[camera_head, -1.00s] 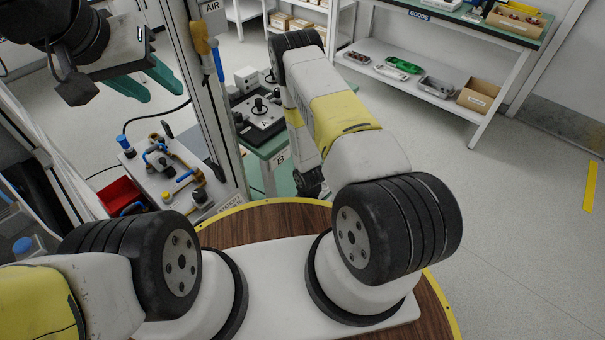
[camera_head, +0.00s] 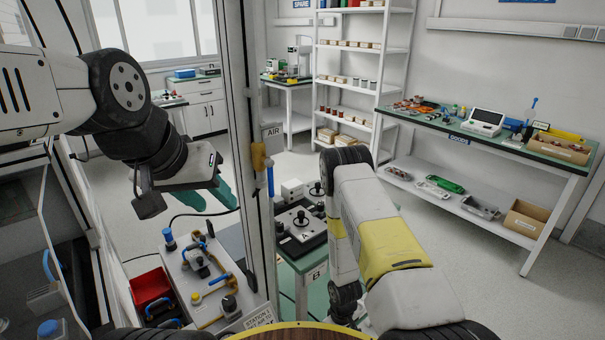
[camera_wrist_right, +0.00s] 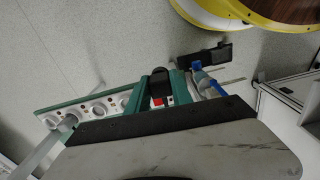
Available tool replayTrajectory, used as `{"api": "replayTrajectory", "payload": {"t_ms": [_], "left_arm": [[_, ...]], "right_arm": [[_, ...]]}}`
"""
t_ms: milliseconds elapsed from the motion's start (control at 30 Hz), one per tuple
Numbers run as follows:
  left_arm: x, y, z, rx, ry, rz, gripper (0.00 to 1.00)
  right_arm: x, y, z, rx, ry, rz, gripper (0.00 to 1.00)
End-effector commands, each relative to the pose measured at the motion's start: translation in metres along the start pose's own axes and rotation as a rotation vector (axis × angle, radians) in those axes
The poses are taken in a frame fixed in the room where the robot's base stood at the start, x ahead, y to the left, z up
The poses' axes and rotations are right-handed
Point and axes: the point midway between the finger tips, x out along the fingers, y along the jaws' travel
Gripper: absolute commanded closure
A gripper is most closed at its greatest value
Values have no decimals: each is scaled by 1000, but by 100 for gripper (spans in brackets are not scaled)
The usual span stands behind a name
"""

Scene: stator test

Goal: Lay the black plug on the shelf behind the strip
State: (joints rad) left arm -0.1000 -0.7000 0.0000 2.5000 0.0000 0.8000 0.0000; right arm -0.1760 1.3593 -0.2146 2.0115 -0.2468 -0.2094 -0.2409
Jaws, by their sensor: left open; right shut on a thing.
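In the right wrist view my right gripper (camera_wrist_right: 161,98) has green fingers shut on a dark piece, apparently the black plug (camera_wrist_right: 160,80). A bit of red shows below it. To its left is a pale strip with round sockets or knobs (camera_wrist_right: 97,112) on a green edge; I cannot tell if it is the task's strip. The shelf behind it cannot be made out. In the head view my left gripper (camera_head: 207,199) is open and empty, its green fingers apart in front of the post. My right gripper is hidden in the head view by my right arm.
A tall metal post (camera_head: 250,150) stands between my arms. Left of it is a grey station board (camera_head: 205,280) with blue-handled parts, beside a red bin (camera_head: 151,288). Right of it is a black fixture (camera_head: 301,232) on a green bench. A goods bench (camera_head: 470,145) stands at the right.

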Motion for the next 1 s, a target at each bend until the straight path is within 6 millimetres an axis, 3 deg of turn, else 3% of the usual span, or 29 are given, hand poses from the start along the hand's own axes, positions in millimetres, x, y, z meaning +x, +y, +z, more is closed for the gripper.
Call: {"api": "replayTrajectory", "payload": {"t_ms": [100,333,600,700,833,967,1000], "left_arm": [[0,0,0,0,0,0,58],[0,0,0,0,0,0,58],[0,0,0,0,0,0,58],[0,0,0,0,0,0,58],[0,0,0,0,0,0,58],[0,0,0,0,0,0,58],[0,0,0,0,0,0,64]], "right_arm": [[-42,22,-24,77,13,4,100],[-140,55,-53,258,12,3,100],[-260,73,-61,468,10,2,100],[-295,74,-59,528,9,1,100],[-324,74,-54,581,5,0,100],[-338,73,-50,607,1,-2,100],[-340,72,-50,610,1,-2,100]]}}
